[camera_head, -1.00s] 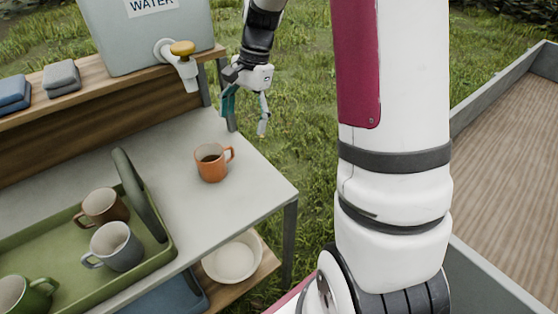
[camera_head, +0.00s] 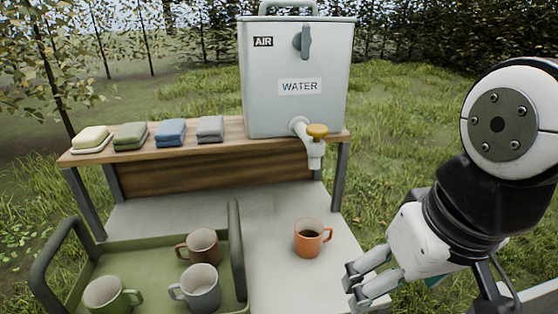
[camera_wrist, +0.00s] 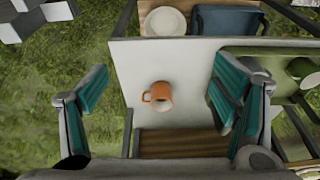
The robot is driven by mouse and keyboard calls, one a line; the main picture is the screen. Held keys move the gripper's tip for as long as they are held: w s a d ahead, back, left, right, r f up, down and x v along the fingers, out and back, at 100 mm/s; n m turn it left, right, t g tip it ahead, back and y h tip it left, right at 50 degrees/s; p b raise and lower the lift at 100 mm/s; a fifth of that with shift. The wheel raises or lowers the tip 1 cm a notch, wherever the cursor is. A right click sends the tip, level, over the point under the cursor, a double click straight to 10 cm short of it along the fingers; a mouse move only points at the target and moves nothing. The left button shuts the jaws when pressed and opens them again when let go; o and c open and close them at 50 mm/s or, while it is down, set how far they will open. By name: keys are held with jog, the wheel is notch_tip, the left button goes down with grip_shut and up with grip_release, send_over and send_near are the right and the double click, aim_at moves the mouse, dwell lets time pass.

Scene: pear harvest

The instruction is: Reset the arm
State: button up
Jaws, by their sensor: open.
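My gripper (camera_head: 362,292) is at the lower right in the head view, beside the table's right side. It also shows in the wrist view (camera_wrist: 160,95), with its two teal-padded fingers spread wide and nothing between them touching. An orange mug (camera_head: 308,238) with dark liquid stands upright on the grey tabletop, left of my gripper and apart from it. In the wrist view the orange mug (camera_wrist: 158,96) appears between the fingers but lies farther off, on the table.
A green tray (camera_head: 240,285) holds a brown, a grey and a green mug. Grass lies right of the table.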

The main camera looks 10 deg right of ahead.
jog(key=shift+s+f, duration=0.1)
jog(key=shift+s, duration=0.15)
notch_tip(320, 180, up, 6)
jog(key=t+p, duration=0.1)
jog(key=p, duration=0.3)
jog(key=shift+p, duration=0.4)
